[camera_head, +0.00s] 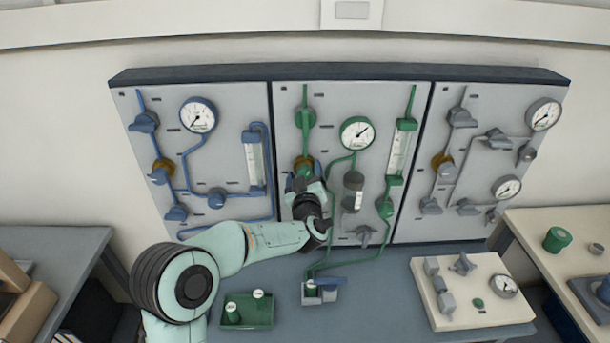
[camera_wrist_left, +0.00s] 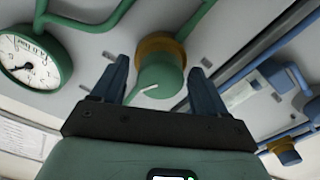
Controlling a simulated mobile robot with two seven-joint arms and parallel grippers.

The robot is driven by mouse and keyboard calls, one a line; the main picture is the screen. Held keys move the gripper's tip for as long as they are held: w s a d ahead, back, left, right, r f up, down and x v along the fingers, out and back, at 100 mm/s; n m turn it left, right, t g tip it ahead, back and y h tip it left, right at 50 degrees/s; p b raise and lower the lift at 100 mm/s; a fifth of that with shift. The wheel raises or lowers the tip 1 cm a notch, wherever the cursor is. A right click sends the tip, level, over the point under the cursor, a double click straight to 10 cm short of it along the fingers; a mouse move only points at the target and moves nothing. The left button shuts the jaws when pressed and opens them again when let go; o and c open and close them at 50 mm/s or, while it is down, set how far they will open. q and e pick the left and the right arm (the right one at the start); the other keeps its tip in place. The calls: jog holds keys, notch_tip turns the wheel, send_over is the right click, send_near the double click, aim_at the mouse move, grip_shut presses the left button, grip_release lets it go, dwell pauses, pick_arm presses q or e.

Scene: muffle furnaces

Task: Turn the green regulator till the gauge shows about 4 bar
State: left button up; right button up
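The green regulator (camera_wrist_left: 162,80) has a brass collar and a round green knob with a white pointer mark. It is on the middle panel, and in the head view its brass collar (camera_head: 304,161) shows just above my left gripper (camera_head: 305,181), which partly hides the knob. In the left wrist view the left gripper's two blue fingers (camera_wrist_left: 160,70) are spread on either side of the knob, with a gap on both sides. The green-rimmed gauge (camera_head: 357,133) is up and right of the regulator; it also shows in the left wrist view (camera_wrist_left: 34,58). Its needle points upper right in the head view; the exact number is too small to read. My right gripper is not in view.
A blue panel gauge (camera_head: 198,115) and grey panel gauges (camera_head: 543,114) flank the middle panel. A green flowmeter (camera_head: 400,150) and a dark cylinder (camera_head: 353,191) are right of my gripper. A green tray (camera_head: 237,323) and a cream valve board (camera_head: 448,316) are on the bench.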

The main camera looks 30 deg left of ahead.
pick_arm(q)
jog(key=b+v, duration=0.3)
jog(key=v, duration=1)
jog(key=shift+s+d, duration=0.15)
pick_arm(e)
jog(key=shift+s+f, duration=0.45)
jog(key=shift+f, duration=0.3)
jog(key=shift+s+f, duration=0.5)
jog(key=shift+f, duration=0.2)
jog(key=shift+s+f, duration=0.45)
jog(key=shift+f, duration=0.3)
pick_arm(q)
jog(key=shift+f, duration=0.1)
